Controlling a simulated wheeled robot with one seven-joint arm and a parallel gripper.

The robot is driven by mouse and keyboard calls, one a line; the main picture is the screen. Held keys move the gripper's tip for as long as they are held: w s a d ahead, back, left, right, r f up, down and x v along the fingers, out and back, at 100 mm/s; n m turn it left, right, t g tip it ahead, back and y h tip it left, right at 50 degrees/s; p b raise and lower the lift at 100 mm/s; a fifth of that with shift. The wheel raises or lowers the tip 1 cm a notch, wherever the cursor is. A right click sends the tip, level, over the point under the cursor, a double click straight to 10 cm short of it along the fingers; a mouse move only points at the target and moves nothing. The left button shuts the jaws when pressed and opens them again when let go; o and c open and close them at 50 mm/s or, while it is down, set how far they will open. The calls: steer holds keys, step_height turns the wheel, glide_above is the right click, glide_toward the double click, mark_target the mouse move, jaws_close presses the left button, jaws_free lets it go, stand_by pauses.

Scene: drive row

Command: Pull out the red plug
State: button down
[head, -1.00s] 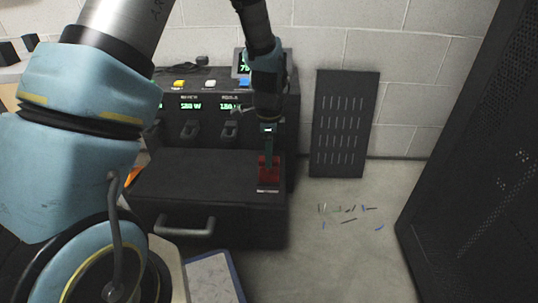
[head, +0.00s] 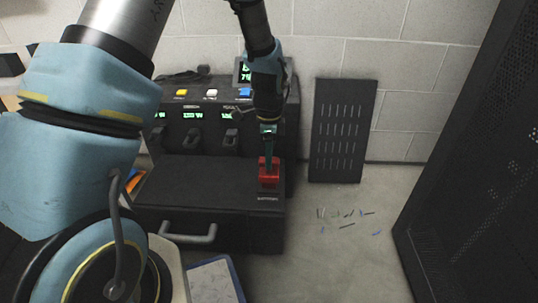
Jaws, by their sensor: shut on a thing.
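The red plug (head: 269,177) is at the right front of the black unit's top, above a small label. My gripper (head: 269,161) points down from above and is shut on the upper part of the red plug. The fingers cover part of the plug. I cannot tell whether the plug is seated in its socket or lifted from it.
The black unit (head: 205,180) has a front handle (head: 187,235), a back panel with green displays, dark sockets and yellow, white and blue buttons. A slotted panel (head: 342,130) leans on the wall. A black perforated cabinet (head: 465,180) stands at right. Small scraps lie on the floor.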

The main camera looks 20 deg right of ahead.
steer(key=shift+r, duration=0.2)
steer(key=shift+c, duration=2.4)
jaws_free()
step_height(320, 180, up, 11)
steer(key=p, duration=0.4)
steer(key=shift+f, duration=0.1)
steer(key=s+a+r+n+t, duration=0.1)
steer(key=a+r+n, duration=0.1)
steer(key=a+n, duration=0.65)
steer(key=s+a+r+n, duration=0.1)
steer(key=a+r+n, duration=0.2)
steer(key=a+n, duration=0.55)
steer(key=s+a+r+n+t, duration=0.15)
steer(key=a+n, duration=0.25)
steer(key=a, duration=0.9)
steer(key=w+p+v, duration=0.2)
steer(key=p+v, duration=1)
steer(key=w+r+p+v, duration=0.1)
steer(key=w+p+v, duration=0.2)
steer(key=p+v, duration=1)
steer(key=w+p+v, duration=0.3)
steer(key=p+v, duration=0.9)
steer(key=shift+s+r+n+g+p, duration=0.3)
steer(key=shift+r+n+g, duration=0.15)
steer(key=shift+r, duration=0.2)
